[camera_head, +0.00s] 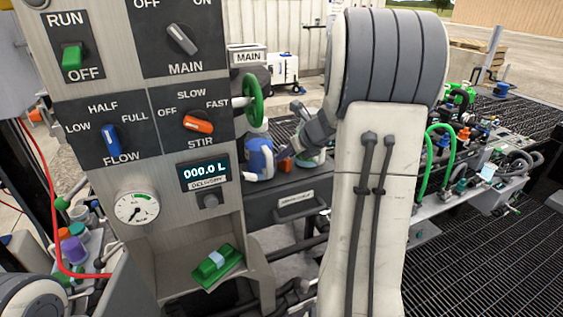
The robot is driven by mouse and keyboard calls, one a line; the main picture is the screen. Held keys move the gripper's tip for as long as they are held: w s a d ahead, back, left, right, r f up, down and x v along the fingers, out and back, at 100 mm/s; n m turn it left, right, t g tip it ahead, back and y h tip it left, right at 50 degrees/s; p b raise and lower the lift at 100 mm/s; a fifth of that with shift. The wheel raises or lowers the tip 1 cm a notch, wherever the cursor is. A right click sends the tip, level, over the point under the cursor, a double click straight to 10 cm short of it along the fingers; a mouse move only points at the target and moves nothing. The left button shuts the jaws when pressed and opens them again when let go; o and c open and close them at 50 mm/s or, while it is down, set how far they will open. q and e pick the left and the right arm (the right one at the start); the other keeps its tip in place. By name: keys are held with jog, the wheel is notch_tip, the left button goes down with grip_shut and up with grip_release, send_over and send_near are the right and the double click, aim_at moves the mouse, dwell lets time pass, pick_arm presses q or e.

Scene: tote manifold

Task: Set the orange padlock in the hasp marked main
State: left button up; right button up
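My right arm crosses the middle of the head view. Its gripper (292,150) is small and partly hidden beyond the arm, near a blue-and-white jug (260,158). I cannot tell whether its fingers are open, or whether they hold anything. A white sign reading MAIN (247,57) stands behind the panel, above a green handwheel (253,98). I cannot make out a hasp there. I cannot make out the orange padlock; the orange piece on the panel is the STIR knob (198,124). My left gripper is not in view.
A dark drawer unit (297,203) stands behind. Pipes and valves (463,172) crowd the right. Dark grating (480,265) lies bare at lower right.

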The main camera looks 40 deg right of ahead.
jog(key=shift+w+f, duration=0.4)
jog(key=shift+f, duration=0.05)
grip_shut()
jog(key=shift+r, duration=0.15)
